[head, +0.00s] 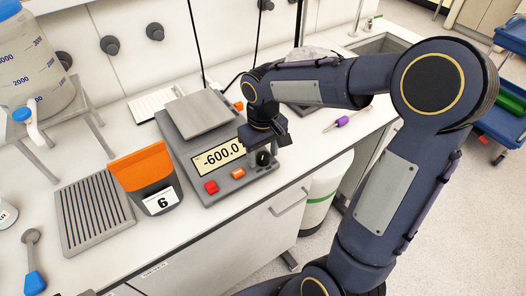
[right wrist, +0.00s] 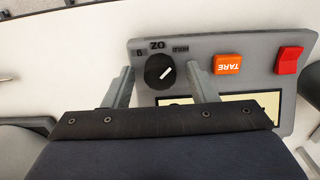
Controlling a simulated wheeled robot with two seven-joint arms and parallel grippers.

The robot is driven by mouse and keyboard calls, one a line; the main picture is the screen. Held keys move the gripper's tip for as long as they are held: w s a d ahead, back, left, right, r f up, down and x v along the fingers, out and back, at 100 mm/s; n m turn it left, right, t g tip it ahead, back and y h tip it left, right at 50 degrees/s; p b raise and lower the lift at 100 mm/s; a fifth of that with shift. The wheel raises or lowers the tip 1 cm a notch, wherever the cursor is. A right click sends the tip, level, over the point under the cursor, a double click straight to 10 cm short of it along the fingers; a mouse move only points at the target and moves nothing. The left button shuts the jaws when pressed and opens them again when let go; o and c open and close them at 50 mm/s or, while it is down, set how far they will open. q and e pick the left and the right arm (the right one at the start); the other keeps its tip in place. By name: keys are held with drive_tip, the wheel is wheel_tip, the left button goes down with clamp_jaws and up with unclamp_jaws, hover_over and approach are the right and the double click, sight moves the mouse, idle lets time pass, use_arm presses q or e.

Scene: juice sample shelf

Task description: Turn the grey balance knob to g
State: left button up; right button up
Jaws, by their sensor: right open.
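The dark balance knob (right wrist: 158,74) sits on the grey balance's front panel. The "oz" label is above the knob, and a one-character label is at upper left; both appear upside down. My right gripper (right wrist: 160,69) is open, one finger on each side of the knob, with gaps visible. In the head view it is over the knob (head: 263,158) at the panel's right end. My left gripper is out of view.
Beside the display are a red switch (head: 211,187) and an orange TARE button (head: 238,173), both near the gripper. An orange-topped container marked 6 (head: 146,180) stands left of the balance, beside a ribbed grey rack (head: 94,217). The counter's front edge is close.

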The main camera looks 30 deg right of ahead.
drive_tip(key=c, duration=1)
drive_tip(key=shift+o, duration=0.2)
drive_tip(key=shift+n, duration=0.3)
drive_tip(key=n+p, duration=0.1)
drive_tip(key=n, duration=0.2)
drive_tip(key=shift+r+n, duration=0.1)
drive_tip(key=shift+n, duration=0.2)
drive_tip(key=n+p, duration=0.1)
drive_tip(key=n, duration=0.3)
drive_tip(key=shift+n, duration=0.3)
drive_tip(key=n+p, duration=0.2)
drive_tip(key=n, duration=0.2)
drive_tip(key=shift+n, duration=0.3)
drive_tip(key=shift+n+p, duration=0.65)
drive_tip(key=shift+n, duration=1.55)
